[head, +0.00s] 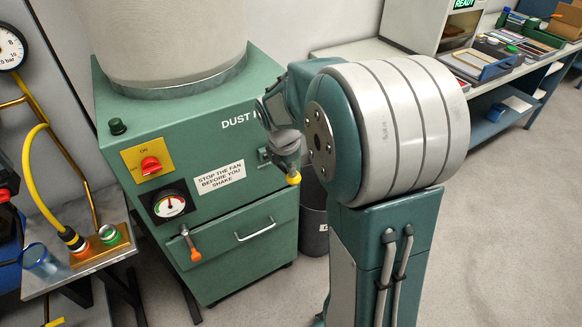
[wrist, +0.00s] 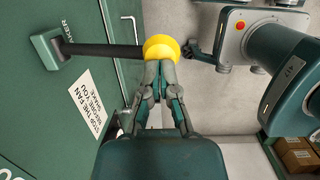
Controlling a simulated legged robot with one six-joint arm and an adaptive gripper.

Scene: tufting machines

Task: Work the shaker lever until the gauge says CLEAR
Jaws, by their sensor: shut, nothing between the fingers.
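The shaker lever is a dark rod with a yellow knob (wrist: 162,50), pivoted on a bracket (wrist: 46,48) on the green dust cabinet's face in the wrist view. In the head view the yellow knob (head: 294,178) shows at the cabinet's right side, the rod mostly hidden by my arm. My gripper (wrist: 160,72) is shut and empty, its fingertips at the knob; I cannot tell whether they touch it. It also shows above the knob in the head view (head: 287,145). The gauge (head: 169,205) is a round white dial on a black plate; its needle and wording are too small to read.
On the cabinet (head: 240,200) are a red rotary switch (head: 150,165), a sign to stop the fan before shaking (head: 220,177), an orange-ended handle (head: 195,255) and a drawer handle (head: 256,231). A dark bin (head: 313,225) stands at its right. Open floor lies on the right.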

